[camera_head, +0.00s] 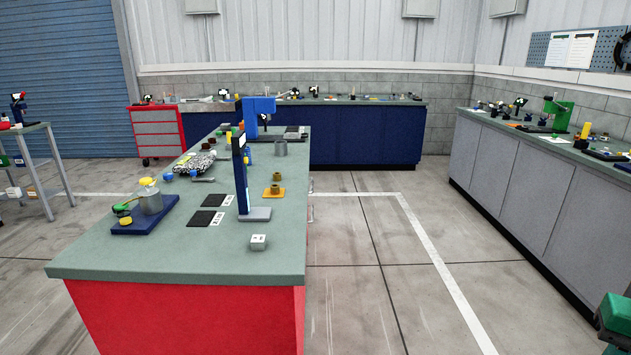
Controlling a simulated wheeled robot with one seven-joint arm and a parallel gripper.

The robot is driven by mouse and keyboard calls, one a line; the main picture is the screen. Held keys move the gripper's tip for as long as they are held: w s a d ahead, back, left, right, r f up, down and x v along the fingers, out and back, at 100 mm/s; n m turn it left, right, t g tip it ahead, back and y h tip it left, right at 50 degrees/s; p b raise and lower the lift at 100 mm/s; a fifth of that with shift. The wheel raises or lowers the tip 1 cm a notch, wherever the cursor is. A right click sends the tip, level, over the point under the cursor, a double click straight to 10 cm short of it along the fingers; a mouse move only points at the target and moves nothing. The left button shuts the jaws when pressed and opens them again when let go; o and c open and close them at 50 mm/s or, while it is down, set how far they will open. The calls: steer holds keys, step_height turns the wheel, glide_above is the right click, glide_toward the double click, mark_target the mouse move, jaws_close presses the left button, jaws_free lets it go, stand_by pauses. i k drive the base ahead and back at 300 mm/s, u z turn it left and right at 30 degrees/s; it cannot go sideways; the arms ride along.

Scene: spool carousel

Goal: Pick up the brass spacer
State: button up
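Two small brown, brass-like rings sit near the right edge of the near green-topped bench. One ring (275,189) is on a yellow-orange plate (267,195), and the other ring (277,177) stands just behind it. Either may be the brass spacer, but they are too small to tell for sure. My gripper is not in view. A green and dark part at the lower right corner is cut off by the frame, and I cannot tell what it is.
The near bench (180,262) holds a tall blue stand (241,178), a blue tray (132,225) with a jar, black pads (204,218), a small white block (258,242) and a grey cylinder (281,148). Open floor (350,270) lies right of it, before grey cabinets (525,180).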

mark_target(275, 188)
steer(key=u, duration=0.05)
steer(key=i, duration=1.1)
steer(key=u, duration=0.8)
steer(key=i, duration=0.6)
steer(key=u, duration=0.45)
